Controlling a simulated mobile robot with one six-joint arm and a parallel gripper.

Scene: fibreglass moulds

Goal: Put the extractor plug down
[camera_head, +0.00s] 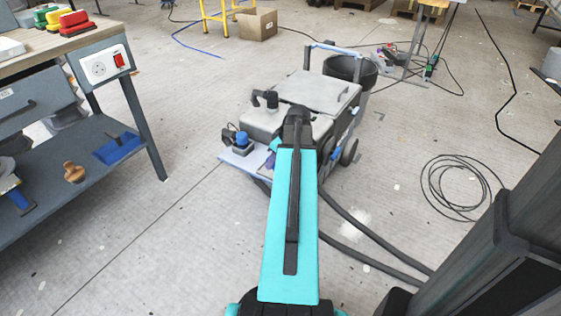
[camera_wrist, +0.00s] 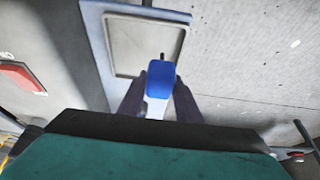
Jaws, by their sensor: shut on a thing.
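My gripper (camera_wrist: 158,95) is shut on the extractor plug (camera_wrist: 160,80), which has a blue end and a paler body between the two dark purple fingers. The plug lies over the near edge of a pale, shallow rectangular tray (camera_wrist: 120,45) in the wrist view. I cannot tell whether it touches the tray. In the head view my arm hides most of the gripper; a purple part of it (camera_head: 270,161) shows by the extractor's pale blue ledge (camera_head: 236,165). The plug cannot be made out there. The grey extractor (camera_head: 315,92) stands on the floor.
A blue-topped dark fitting (camera_head: 241,141) stands on the extractor's left side. A workbench (camera_head: 70,40) with a red switch is at left, with a shelf (camera_head: 60,190) below. Dark hoses (camera_head: 375,235) and a coiled cable (camera_head: 460,188) lie on the floor to the right.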

